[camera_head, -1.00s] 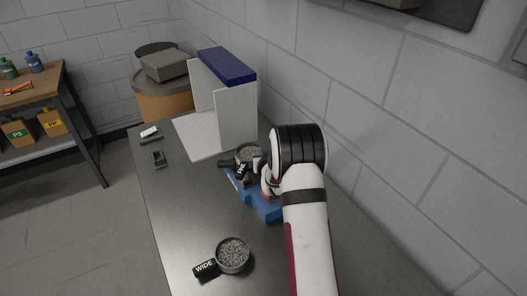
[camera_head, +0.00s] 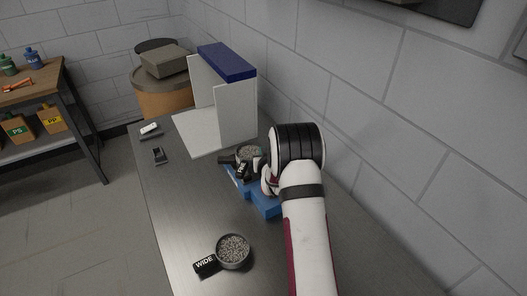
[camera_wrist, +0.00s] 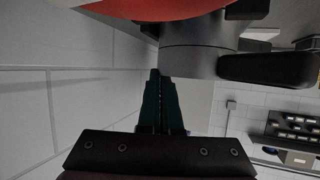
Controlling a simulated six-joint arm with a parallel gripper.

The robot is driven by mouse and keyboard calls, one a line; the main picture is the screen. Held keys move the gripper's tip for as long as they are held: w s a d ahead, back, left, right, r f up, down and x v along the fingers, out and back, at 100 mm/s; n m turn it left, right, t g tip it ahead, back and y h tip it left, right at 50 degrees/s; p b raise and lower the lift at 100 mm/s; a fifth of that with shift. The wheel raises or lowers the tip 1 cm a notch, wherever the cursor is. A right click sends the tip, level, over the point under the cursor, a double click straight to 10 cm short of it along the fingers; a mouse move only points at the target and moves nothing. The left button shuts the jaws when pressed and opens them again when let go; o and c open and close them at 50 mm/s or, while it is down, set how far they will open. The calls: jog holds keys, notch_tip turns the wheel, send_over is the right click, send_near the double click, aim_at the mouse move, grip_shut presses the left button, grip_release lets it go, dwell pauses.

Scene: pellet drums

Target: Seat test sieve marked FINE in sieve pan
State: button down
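A round sieve (camera_head: 249,153) full of grey pellets is at my gripper (camera_head: 257,164), over the far part of the blue base (camera_head: 267,207). Its tag is too small to read, but the other sieve (camera_head: 233,250) is marked WIDE. In the wrist view, my fingers (camera_wrist: 157,78) are close together, with their tips at the edge of a grey cylindrical body (camera_wrist: 193,48) that has a black tab (camera_wrist: 268,69). The fingers look shut on it. The sieve pan is not clearly visible; my arm hides part of the blue base.
The WIDE sieve stands on the near bench. A white screen with a blue top (camera_head: 227,64) stands behind the blue base. Two small devices (camera_head: 158,155) lie at the bench's left side. The wall is close on the right. The bench's left middle is clear.

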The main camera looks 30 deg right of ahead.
jog(key=c, duration=1)
grip_release()
jog(key=s+a+r+g+y, duration=0.2)
jog(key=s+a+r+g, duration=0.2)
jog(key=s+a, duration=0.5)
jog(key=s+a+r+g+y, duration=0.2)
jog(key=s+a, duration=0.7)
jog(key=s, duration=1.1)
jog(key=s+a+r+m+g+y, duration=0.1)
jog(key=s+a+r+g, duration=0.5)
jog(key=s, duration=0.8)
jog(key=shift+s+a+r+g+y, duration=0.1)
jog(key=shift+a+y, duration=0.2)
jog(key=shift+a, duration=0.3)
jog(key=shift+s+a+r+g+y, duration=0.15)
jog(key=shift+a+y, duration=0.15)
jog(key=shift+a, duration=0.25)
jog(key=shift+s+a+r+g+y, duration=0.1)
jog(key=shift+a+y, duration=0.2)
jog(key=shift+a, duration=0.3)
